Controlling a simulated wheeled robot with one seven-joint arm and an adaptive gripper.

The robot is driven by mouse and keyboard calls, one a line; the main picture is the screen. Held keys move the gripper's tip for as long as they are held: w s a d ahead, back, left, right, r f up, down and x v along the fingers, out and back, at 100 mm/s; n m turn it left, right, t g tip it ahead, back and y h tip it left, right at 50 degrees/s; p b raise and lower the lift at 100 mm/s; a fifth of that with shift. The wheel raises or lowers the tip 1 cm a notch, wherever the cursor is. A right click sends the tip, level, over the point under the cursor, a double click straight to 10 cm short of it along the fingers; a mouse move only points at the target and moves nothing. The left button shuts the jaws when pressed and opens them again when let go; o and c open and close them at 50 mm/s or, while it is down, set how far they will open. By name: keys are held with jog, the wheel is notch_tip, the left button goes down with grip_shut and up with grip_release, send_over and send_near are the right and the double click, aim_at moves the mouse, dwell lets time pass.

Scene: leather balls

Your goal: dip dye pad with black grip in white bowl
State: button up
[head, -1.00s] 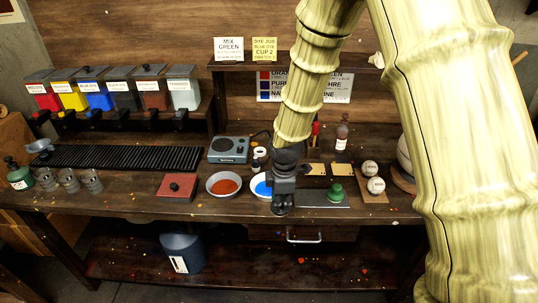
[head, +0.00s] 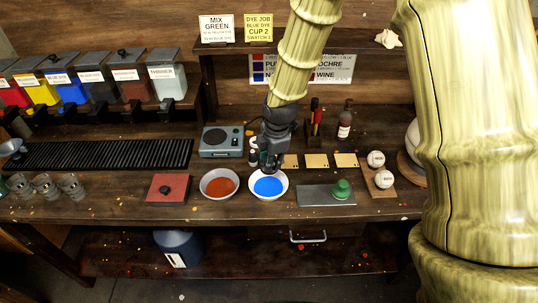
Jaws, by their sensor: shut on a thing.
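The white bowl (head: 287,191) stands near the bench's front edge and holds blue dye (head: 268,186). My gripper (head: 271,168) points down over the back part of this bowl. It is shut on the dye pad with black grip, which is dark against the dark fingers and mostly hidden, so I give it no point. I cannot tell whether the pad touches the dye. A grey plate (head: 315,197) lies right of the bowl with a green-gripped pad (head: 341,190) at its right end; its left part is bare.
A bowl of red-brown dye (head: 219,184) stands close left of the white bowl. A red block with a black knob (head: 168,189) is further left. A grey device (head: 224,141), tan swatches (head: 317,161), bottles and two white balls (head: 376,159) stand behind and right.

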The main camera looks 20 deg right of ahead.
jog(key=shift+s+a+f+b, duration=0.1)
jog(key=shift+f+b, duration=0.25)
jog(key=shift+f, duration=0.1)
jog(key=shift+f+b, duration=0.55)
jog(key=shift+f, duration=0.2)
notch_tip(320, 180, down, 2)
jog(key=shift+f+b, duration=0.15)
jog(key=shift+b, duration=0.85)
jog(key=shift+f+b, duration=0.9)
jog(key=shift+f, duration=1.35)
jog(key=shift+r, duration=0.1)
jog(key=shift+r+p, duration=2.75)
jog(key=shift+r, duration=0.5)
